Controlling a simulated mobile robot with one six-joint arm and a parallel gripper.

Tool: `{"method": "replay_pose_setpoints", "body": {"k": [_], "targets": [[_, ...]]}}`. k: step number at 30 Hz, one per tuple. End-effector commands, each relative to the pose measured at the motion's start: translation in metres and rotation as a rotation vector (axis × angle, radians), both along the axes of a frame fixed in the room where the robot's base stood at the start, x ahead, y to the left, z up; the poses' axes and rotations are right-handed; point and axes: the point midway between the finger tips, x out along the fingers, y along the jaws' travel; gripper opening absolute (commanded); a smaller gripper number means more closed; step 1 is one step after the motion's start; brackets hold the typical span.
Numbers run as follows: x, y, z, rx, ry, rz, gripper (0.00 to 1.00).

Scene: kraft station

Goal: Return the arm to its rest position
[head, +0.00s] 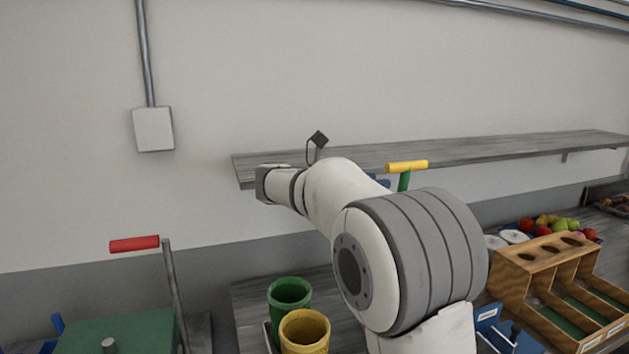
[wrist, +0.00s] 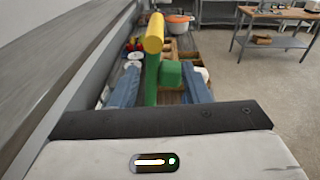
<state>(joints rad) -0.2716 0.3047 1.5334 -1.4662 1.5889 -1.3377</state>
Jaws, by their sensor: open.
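My arm reaches across the middle of the head view, and its links hide most of my gripper (head: 382,182). Only a bit of blue finger shows there, just left of a green stem with a yellow handle (head: 407,167). In the wrist view my gripper (wrist: 158,88) is open, with its two blue fingers apart. The green stem (wrist: 151,80) and its yellow end (wrist: 154,33) appear between the fingers, with a green block beside the stem. I cannot tell whether the fingers touch it.
A grey shelf (head: 250,168) runs along the wall behind my arm. Green (head: 290,291) and yellow (head: 304,330) cups stand below my arm. A wooden rack (head: 525,282) and fruit are at right. A red-handled lever (head: 134,243) rises at left. Open floor (wrist: 270,85) shows at right.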

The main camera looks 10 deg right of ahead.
Motion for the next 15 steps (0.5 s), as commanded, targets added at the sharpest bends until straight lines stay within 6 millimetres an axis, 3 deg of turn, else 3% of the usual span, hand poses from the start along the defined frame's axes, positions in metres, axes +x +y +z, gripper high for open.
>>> {"method": "replay_pose_setpoints", "body": {"k": [3,7,11,15], "targets": [[-0.042,-0.022,-0.025,0.218,-0.108,-0.034,0.42],[-0.100,-0.033,-0.068,0.525,-0.287,-0.134,0.42],[-0.160,-0.027,-0.111,0.822,-0.494,-0.303,0.42],[-0.221,-0.006,-0.155,1.111,-0.738,-0.556,0.42]]}}
